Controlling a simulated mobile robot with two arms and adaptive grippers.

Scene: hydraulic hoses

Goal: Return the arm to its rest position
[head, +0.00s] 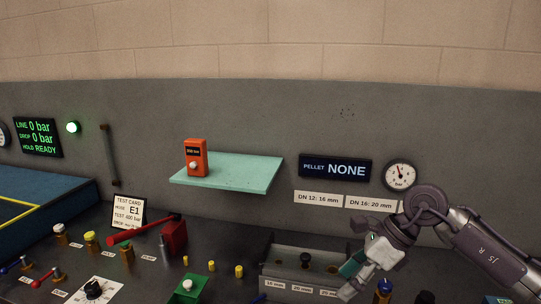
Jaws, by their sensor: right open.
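My right arm (490,248) comes in from the right edge and bends down at a round joint. My right gripper (352,279) is open, low in the view, in front of the right part of a grey tray (275,258). Its fingers point down and to the left, and I see nothing held between them. I cannot tell how far it is above the bench. My left arm and left gripper are not in view.
A teal shelf (240,175) with an orange device (195,158) juts from the wall. A red-handled lever (140,230), a green block (187,290) and several fittings stand on the dark bench. A gauge (400,175) hangs above my right arm.

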